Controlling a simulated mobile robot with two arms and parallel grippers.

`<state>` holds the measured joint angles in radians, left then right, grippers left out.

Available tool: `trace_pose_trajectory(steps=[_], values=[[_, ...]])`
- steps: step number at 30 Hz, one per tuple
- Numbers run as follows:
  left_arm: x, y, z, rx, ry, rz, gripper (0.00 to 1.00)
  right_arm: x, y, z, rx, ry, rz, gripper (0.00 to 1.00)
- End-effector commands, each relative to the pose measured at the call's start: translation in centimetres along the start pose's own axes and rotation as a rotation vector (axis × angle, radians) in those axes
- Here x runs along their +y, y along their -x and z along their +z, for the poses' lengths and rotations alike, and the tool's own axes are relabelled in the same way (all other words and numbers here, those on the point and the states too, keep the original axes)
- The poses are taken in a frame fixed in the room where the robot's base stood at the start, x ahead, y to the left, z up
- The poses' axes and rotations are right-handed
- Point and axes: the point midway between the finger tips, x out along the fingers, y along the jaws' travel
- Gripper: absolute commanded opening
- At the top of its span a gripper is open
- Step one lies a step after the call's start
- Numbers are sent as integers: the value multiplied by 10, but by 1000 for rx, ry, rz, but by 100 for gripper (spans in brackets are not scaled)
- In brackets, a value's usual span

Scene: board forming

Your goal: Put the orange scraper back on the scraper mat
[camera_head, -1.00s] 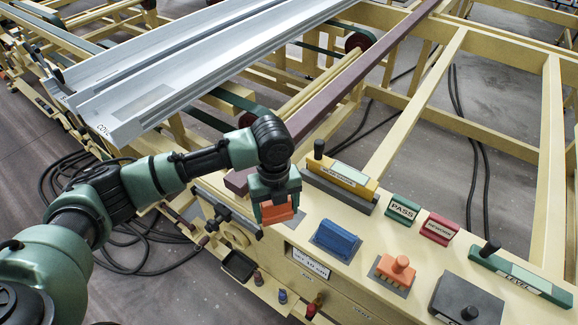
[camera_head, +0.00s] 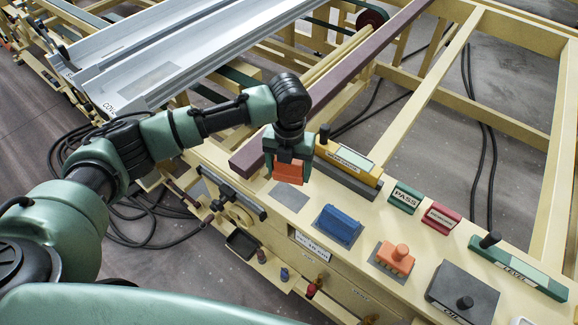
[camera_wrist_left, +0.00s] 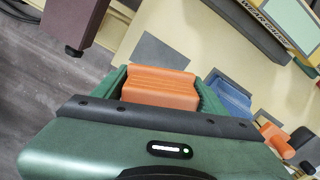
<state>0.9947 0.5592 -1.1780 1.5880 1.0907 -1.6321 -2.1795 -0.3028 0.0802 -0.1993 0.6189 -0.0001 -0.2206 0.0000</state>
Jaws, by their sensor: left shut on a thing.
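The orange scraper (camera_head: 289,172) is a ribbed orange block. My left gripper (camera_head: 289,166) is shut on it and holds it above the far left part of the cream ledge. In the left wrist view the scraper (camera_wrist_left: 160,88) sits between the green fingers. A bare flat grey mat (camera_head: 289,196), which looks like the scraper mat, lies on the ledge just below the scraper in the head view. The mat also shows beyond the scraper in the left wrist view (camera_wrist_left: 160,52). The scraper's underside is hidden. My right gripper is out of view.
A blue block (camera_head: 339,224) on its own grey mat stands right of the bare mat. An orange knobbed tool (camera_head: 395,257) stands further right. A yellow gauge block (camera_head: 347,162) is close behind on the right. A maroon beam (camera_head: 330,93) ends behind the gripper.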

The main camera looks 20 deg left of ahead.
Motion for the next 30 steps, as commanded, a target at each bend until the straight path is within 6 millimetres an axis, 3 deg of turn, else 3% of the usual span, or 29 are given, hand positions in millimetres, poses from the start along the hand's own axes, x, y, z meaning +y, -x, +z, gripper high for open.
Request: trace_pose_trajectory(steps=[1, 18, 30], values=[[0, -10, -1, 3, 0, 1, 27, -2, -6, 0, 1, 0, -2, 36], [0, -64, 0, 1, 0, 1, 27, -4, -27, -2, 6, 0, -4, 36], [0, -77, 0, 0, 0, 1, 27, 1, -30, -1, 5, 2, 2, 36]])
